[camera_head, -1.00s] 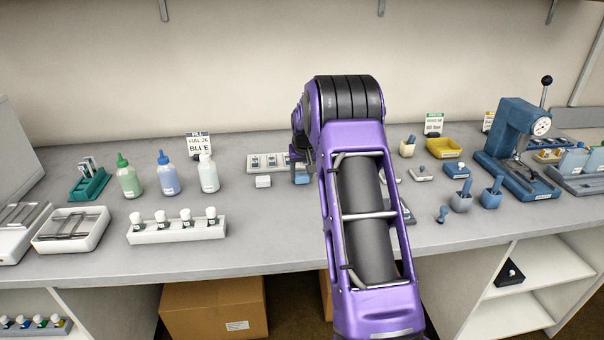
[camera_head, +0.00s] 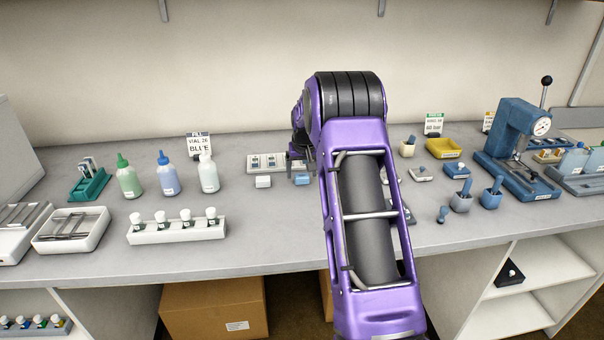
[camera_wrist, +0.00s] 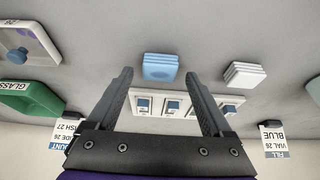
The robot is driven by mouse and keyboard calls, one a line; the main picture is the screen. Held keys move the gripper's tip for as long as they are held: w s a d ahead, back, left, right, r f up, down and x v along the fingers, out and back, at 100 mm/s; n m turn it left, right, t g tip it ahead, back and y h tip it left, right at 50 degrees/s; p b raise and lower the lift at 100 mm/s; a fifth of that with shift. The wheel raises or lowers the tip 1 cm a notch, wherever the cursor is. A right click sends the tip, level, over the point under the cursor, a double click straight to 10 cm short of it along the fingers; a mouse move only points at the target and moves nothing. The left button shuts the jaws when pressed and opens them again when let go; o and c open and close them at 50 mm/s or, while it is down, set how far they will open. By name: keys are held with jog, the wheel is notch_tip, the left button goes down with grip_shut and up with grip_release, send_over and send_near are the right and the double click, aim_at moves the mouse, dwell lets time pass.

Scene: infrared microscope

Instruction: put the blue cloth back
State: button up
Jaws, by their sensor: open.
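The blue cloth (camera_head: 302,180) is a small folded pad lying flat on the grey bench, right of a similar white cloth (camera_head: 263,181). In the wrist view, the blue cloth (camera_wrist: 161,67) lies beyond and between the fingertips, with clear gaps at both sides. The white cloth (camera_wrist: 245,74) is outside the right finger. My gripper (camera_wrist: 160,75) is open and empty. In the head view, my gripper (camera_head: 301,160) is just behind and above the blue cloth, partly hidden by my arm.
A pale holder (camera_head: 265,161) with several small slots or pieces lies behind the cloths. Bottles and a white vial rack (camera_head: 177,230) stand to the left. To the right are a yellow tray (camera_head: 443,148), small blue pots and a blue press (camera_head: 520,140). The bench front is clear.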

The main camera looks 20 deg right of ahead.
jog(key=v, duration=1.1)
jog(key=shift+r, duration=0.1)
